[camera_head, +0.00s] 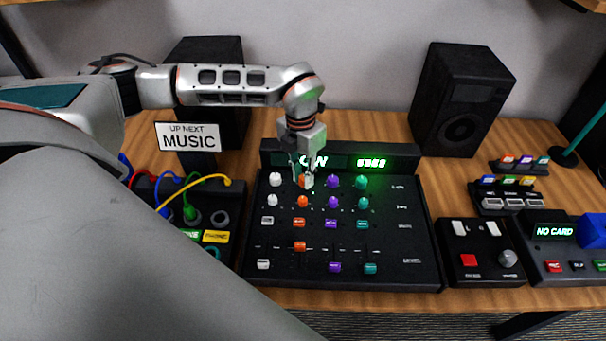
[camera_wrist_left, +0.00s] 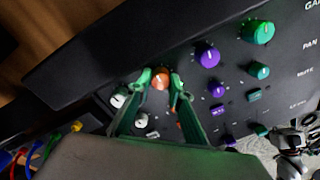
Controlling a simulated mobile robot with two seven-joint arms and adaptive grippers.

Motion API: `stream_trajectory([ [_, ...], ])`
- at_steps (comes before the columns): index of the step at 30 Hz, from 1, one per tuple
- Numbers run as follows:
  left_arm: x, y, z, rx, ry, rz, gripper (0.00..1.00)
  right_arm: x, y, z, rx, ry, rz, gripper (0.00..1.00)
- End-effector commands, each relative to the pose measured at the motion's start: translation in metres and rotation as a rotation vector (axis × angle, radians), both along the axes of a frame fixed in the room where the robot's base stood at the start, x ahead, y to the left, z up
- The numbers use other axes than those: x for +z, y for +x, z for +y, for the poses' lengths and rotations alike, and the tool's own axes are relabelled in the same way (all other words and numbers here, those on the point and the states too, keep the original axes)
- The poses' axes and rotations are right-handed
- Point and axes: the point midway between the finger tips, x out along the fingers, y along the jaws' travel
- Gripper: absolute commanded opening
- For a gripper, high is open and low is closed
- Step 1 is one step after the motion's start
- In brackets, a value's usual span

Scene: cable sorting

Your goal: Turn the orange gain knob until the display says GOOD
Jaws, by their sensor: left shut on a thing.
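The black mixer console (camera_head: 405,240) stands on the wooden table with rows of white, orange, purple and teal controls. The orange gain knob (camera_wrist_left: 160,79) is in the top row, between a white and a purple knob. My left gripper (camera_head: 305,180) reaches down onto it and is shut on it, with one finger on each side in the left wrist view (camera_wrist_left: 161,77). The display (camera_head: 340,160) at the console's back is lit green. Its left text is partly hidden by my gripper and I cannot read it whole; its right digits are too small to read surely.
Neighbouring white (camera_wrist_left: 118,100) and purple (camera_wrist_left: 207,54) knobs stand close to the fingers. Speakers (camera_head: 462,98) stand behind. A cable box (camera_head: 228,240) is left, a small button box (camera_head: 483,278) right. A silver and dark mechanism at the left wrist view's lower right may be my right arm.

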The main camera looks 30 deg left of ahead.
Motion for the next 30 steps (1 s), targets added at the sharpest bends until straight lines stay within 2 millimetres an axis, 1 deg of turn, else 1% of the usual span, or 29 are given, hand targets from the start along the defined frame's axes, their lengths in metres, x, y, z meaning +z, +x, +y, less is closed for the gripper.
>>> stream_trajectory([
  [2, 0.003, 0.000, 0.000, -0.034, 0.000, -0.001, 0.00, 0.006, 0.002, 0.000, 0.000, 0.000, -0.004, 0.52],
  [6, 0.005, 0.001, 0.000, -0.164, 0.001, -0.002, 0.00, 0.022, 0.005, 0.000, 0.000, 0.000, -0.014, 0.52],
  [12, 0.004, 0.001, 0.001, -0.345, 0.001, -0.001, 0.00, 0.040, 0.009, 0.000, -0.001, 0.001, -0.026, 0.52],
  [17, 0.001, 0.001, 0.001, -0.408, 0.000, -0.001, 0.00, 0.044, 0.010, 0.001, 0.000, 0.002, -0.029, 0.52],
  [25, 0.000, 0.001, 0.001, -0.412, 0.000, -0.001, 0.00, 0.042, 0.010, 0.001, -0.001, 0.002, -0.028, 0.52],
  [26, 0.000, 0.001, 0.001, -0.412, 0.000, -0.001, 0.22, 0.042, 0.010, 0.001, -0.001, 0.002, -0.027, 0.52],
  [27, 0.000, 0.001, 0.001, -0.412, 0.000, -0.001, 0.33, 0.042, 0.010, 0.001, -0.001, 0.001, -0.026, 0.52],
  [28, 0.000, 0.001, 0.001, -0.412, 0.000, -0.001, 0.37, 0.042, 0.010, 0.001, -0.001, 0.002, -0.026, 0.52],
  [30, 0.000, 0.001, 0.001, -0.411, 0.000, -0.001, 0.37, 0.041, 0.009, 0.001, -0.001, 0.001, -0.025, 0.52],
])
